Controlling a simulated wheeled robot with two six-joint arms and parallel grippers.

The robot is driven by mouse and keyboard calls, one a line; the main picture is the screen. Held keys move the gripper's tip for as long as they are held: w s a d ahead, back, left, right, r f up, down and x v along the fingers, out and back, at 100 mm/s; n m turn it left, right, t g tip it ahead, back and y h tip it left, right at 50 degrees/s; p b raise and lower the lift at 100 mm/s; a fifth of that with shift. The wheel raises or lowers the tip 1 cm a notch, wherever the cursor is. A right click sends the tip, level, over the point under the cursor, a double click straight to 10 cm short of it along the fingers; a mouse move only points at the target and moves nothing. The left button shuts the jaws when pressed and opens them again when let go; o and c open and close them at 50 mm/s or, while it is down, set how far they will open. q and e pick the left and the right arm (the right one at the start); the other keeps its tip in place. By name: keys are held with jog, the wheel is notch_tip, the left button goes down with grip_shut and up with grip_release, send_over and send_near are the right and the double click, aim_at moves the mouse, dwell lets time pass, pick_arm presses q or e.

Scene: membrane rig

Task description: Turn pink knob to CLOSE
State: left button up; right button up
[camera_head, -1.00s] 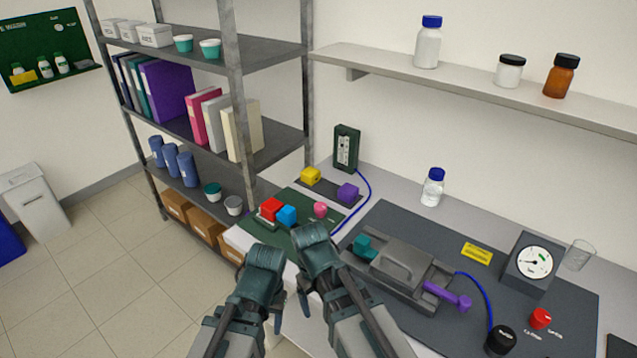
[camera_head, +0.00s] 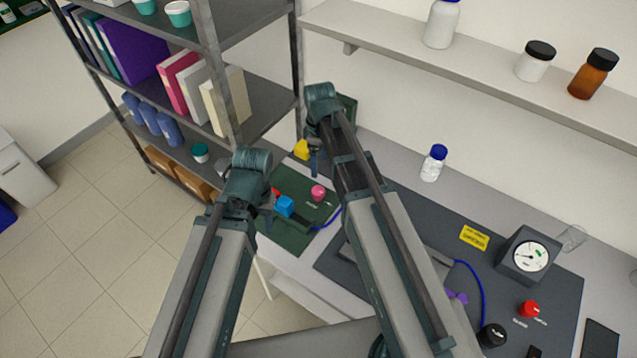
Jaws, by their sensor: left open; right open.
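The pink knob (camera_head: 318,193) stands on the green mat (camera_head: 287,240) at the left end of the bench, with small unreadable marks beside it. My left gripper (camera_head: 258,208) is open at the mat's left edge, left of the pink knob and close to the blue block, and appears empty. My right gripper (camera_head: 316,160) is open above the back of the mat, near the yellow block, behind the pink knob in the picture and apart from it. My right arm hides much of the bench behind it.
A blue cable (camera_head: 328,221) runs right of the knob. The metal shelf post (camera_head: 221,80) stands close left.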

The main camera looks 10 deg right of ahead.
aim_at(319, 191)
pick_arm(q)
notch_tip(319, 191, down, 14)
jog(key=b, duration=1.3)
jog(key=shift+r, duration=0.1)
pick_arm(e)
notch_tip(319, 191, down, 14)
jog(key=shift+r, duration=0.1)
grip_shut()
